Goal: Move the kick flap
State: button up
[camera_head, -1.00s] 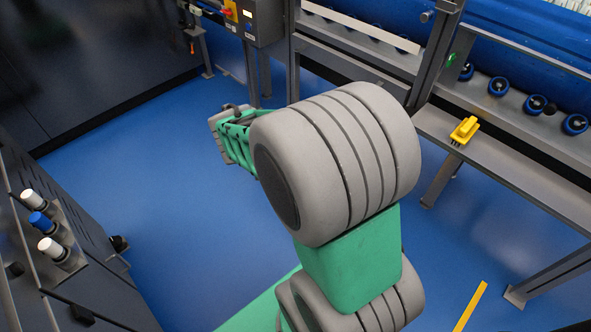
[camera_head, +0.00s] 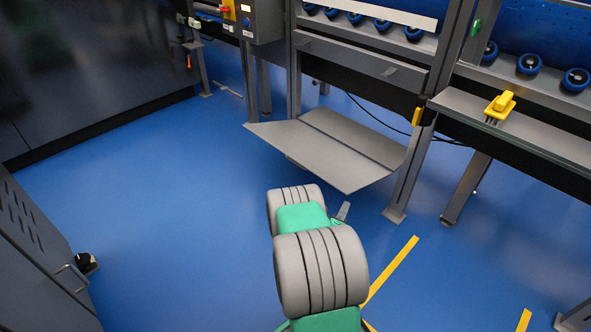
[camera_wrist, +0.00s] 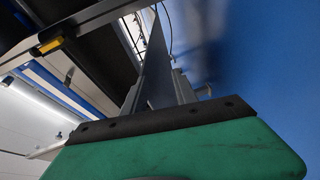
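The kick flap (camera_head: 325,153) is a flat grey metal plate low on the machine frame, sticking out over the blue floor at a slight tilt. My gripper (camera_head: 343,213) is mostly hidden behind my arm; a grey finger shows just below the flap's front corner. In the wrist view my gripper (camera_wrist: 158,98) has its two grey fingers apart. A thin dark plate, which looks like the kick flap (camera_wrist: 157,62) seen nearly edge-on, rises between or just beyond them. I cannot tell whether it touches a finger.
Frame posts (camera_head: 405,185) stand right of the flap, with a yellow part (camera_head: 417,116) on one. A yellow brush (camera_head: 500,106) lies on the right ledge. A control box (camera_head: 252,20) hangs at the back. Grey cabinets (camera_head: 40,265) stand left.

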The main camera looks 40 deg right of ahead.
aim_at(344, 169)
jog(key=i, duration=1)
